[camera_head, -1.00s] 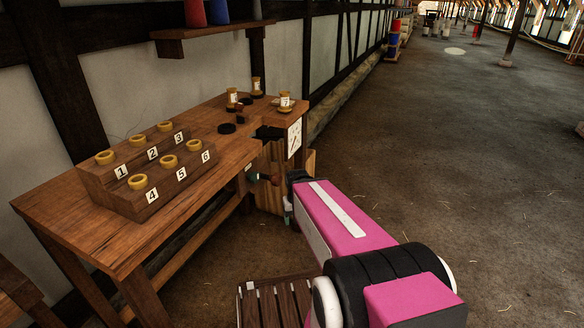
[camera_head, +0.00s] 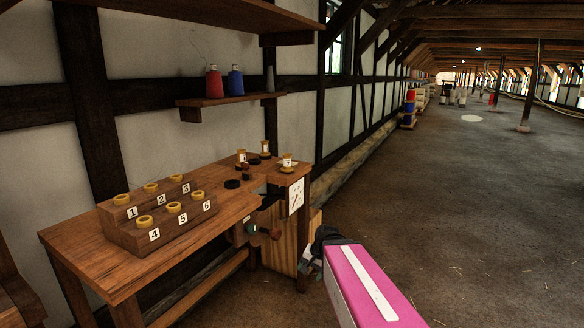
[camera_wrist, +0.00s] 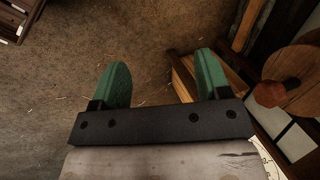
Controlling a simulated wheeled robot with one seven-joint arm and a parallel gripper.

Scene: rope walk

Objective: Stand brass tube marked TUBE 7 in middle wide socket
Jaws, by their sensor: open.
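Three short brass tubes with white labels stand at the far right end of the bench: one at left (camera_head: 241,157), one at back (camera_head: 265,147) and one at front right (camera_head: 287,162). Their marks are too small to read surely. A stepped wooden block (camera_head: 125,238) at the bench's left holds brass-rimmed sockets numbered 1 to 6. The middle ones are socket 2 (camera_head: 150,187) in the back row and socket 5 (camera_head: 174,207) in the front row. My gripper (camera_wrist: 161,78) is open and empty, its green fingers apart above the floor, off the bench's right end.
Dark round pieces (camera_head: 232,184) lie near the tubes. A white marked card (camera_head: 296,196) hangs on the bench end. A wooden crate (camera_head: 283,240) and a red-brown knob (camera_wrist: 270,94) are close to my gripper. A shelf (camera_head: 232,99) holds red and blue spools.

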